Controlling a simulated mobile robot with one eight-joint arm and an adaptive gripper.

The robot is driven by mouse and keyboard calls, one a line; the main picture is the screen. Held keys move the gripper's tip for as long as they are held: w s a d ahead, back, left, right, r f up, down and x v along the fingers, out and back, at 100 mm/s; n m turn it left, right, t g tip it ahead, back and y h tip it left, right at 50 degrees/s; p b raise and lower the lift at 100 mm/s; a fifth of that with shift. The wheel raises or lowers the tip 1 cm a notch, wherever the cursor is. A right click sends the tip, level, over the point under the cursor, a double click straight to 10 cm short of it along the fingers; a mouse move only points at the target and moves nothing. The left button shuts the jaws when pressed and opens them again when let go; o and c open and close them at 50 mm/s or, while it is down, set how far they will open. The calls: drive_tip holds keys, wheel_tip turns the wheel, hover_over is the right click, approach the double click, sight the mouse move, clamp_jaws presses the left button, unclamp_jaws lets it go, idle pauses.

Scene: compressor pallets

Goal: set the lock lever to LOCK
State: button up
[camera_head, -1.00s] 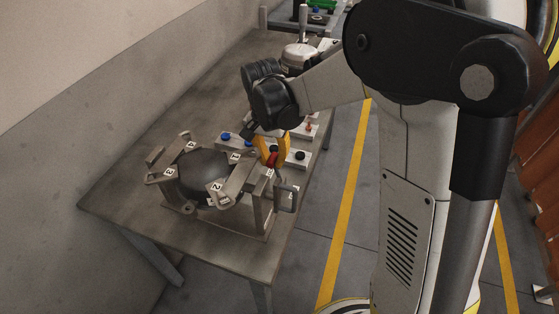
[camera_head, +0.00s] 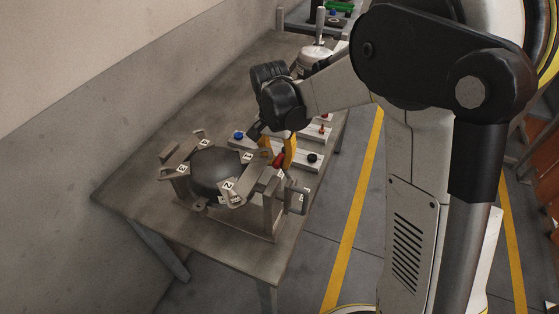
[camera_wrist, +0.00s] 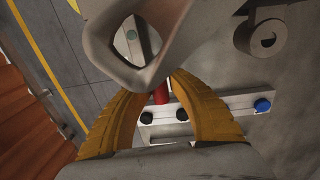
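The clamp fixture (camera_head: 271,218) stands on the near end of the table, with a dark dome (camera_head: 214,170) among its numbered arms. A red-ended lever (camera_head: 278,160) shows at its right rear. My gripper (camera_head: 278,155) points down there, its yellow fingers apart on either side of the red end. In the wrist view the red end (camera_wrist: 161,92) shows in the gap between the fingers of my gripper (camera_wrist: 162,82). A grey loop of the fixture (camera_wrist: 115,72) hides part of the fingertips. I cannot tell whether the fingers touch the lever, nor read any LOCK mark.
Behind the fixture lies a pale button bar with a blue button (camera_head: 238,135) and a black button (camera_head: 312,158). A silver compressor (camera_head: 310,62) stands farther back. The table's left side (camera_head: 150,165) is bare, beside the wall.

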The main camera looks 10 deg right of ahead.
drive_tip(key=shift+o, duration=1.4)
wheel_tip(320, 180, up, 12)
drive_tip(key=shift+w+a, duration=0.2)
drive_tip(key=shift+a, duration=0.15)
